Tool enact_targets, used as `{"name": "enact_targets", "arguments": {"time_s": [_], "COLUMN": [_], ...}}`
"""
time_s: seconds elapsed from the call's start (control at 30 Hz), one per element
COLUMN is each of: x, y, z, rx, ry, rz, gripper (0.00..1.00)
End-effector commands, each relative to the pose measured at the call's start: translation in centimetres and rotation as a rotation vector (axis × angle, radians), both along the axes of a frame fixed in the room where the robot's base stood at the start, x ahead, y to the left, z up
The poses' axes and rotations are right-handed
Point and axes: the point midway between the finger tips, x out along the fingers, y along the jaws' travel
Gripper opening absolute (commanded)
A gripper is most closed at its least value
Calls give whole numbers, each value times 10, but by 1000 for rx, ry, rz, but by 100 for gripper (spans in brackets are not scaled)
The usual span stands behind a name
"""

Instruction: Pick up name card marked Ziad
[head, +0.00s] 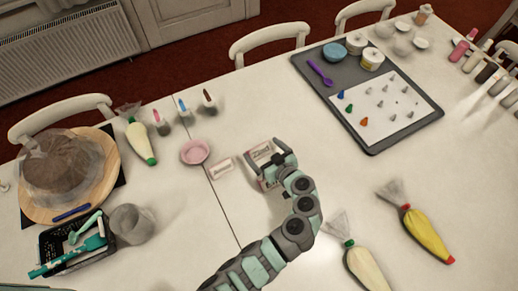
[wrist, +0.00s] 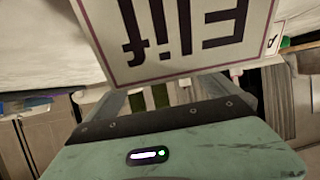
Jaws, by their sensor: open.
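A name card reading "Elif" (wrist: 180,35) fills the upper part of the wrist view. It is white with a thin purple border and appears upside down. My gripper (head: 270,168) is open at the middle of the table, close beside a small pink-edged card (head: 261,151). Its fingers also show below the Elif card in the wrist view (wrist: 162,97); I cannot tell whether they touch it. Another small name card (head: 222,168) lies just left of my gripper. Its writing is too small to read. I cannot make out the name Ziad on any card.
A pink dish (head: 195,152) stands left of the cards. A dark tray (head: 405,128) with piping tips is at the upper right. Piping bags (head: 428,235) lie at the lower right. A covered cake (head: 62,165) and a black basket (head: 75,262) are at the left.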

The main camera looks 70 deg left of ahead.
Motion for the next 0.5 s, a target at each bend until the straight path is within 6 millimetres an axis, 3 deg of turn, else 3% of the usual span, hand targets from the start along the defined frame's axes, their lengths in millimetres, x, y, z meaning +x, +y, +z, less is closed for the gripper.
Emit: {"name": "enact_targets", "arguments": {"time_s": [0.2,0.43,0.5], "x": [-4,-4,-4], "y": [29,31,31], "z": [-12,-14,-14], "rx": [0,-1,-1], "ry": [1,0,0], "rz": [1,-1,-1], "gripper": [100,100,95]}}
